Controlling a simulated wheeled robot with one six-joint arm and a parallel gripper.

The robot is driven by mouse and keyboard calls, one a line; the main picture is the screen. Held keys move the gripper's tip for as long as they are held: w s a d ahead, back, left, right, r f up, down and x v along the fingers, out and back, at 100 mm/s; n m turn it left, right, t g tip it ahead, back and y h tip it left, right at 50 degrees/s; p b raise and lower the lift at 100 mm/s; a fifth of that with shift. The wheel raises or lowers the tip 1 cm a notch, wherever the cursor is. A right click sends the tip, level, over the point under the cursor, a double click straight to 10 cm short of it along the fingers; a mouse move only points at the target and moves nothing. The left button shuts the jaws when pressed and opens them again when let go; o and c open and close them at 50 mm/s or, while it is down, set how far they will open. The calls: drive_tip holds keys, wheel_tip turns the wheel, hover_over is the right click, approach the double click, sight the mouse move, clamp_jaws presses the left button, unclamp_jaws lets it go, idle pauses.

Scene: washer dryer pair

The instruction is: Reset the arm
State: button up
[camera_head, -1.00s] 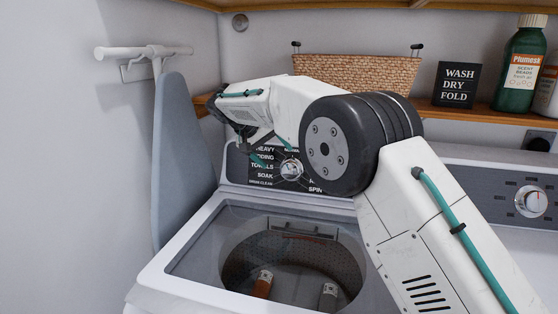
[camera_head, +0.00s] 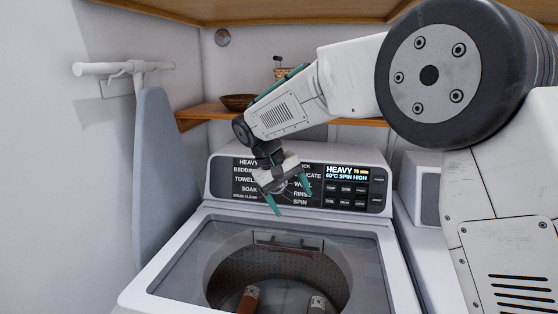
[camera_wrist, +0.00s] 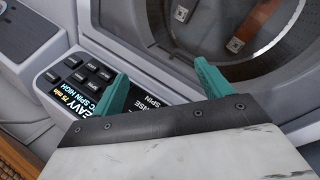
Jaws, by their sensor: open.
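My gripper (camera_head: 290,205) is in front of the washer's control panel (camera_head: 350,188) in the head view, with its teal fingers spread apart and nothing between them. The panel's dial is partly hidden behind it. The panel display reads HEAVY and 60°C SPIN HIGH. In the wrist view, the two teal fingers of my gripper (camera_wrist: 160,88) stand wide apart over the panel (camera_wrist: 80,72) and the near side of the tub opening. I cannot tell from these views whether a finger touches the panel.
An ironing board (camera_head: 155,180) hangs at left. A wooden shelf (camera_head: 205,112) with a bowl (camera_head: 238,102) runs behind the arm. A second machine (camera_head: 425,205) stands at right.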

drive_tip(key=s+d+m+y, duration=0.1)
drive_tip(key=s+d, duration=0.7)
drive_tip(key=s, duration=0.4)
drive_tip(key=s+d+r+m+y, duration=0.1)
drive_tip(key=s+d+m+y, duration=0.1)
drive_tip(key=s+d, duration=0.6)
drive_tip(key=s+d+r+m+y, duration=0.1)
drive_tip(key=s+d, duration=0.7)
drive_tip(key=s, duration=1)
drive_tip(key=shift+r+m+t+y, duration=0.2)
drive_tip(key=shift+m+t+y, duration=0.2)
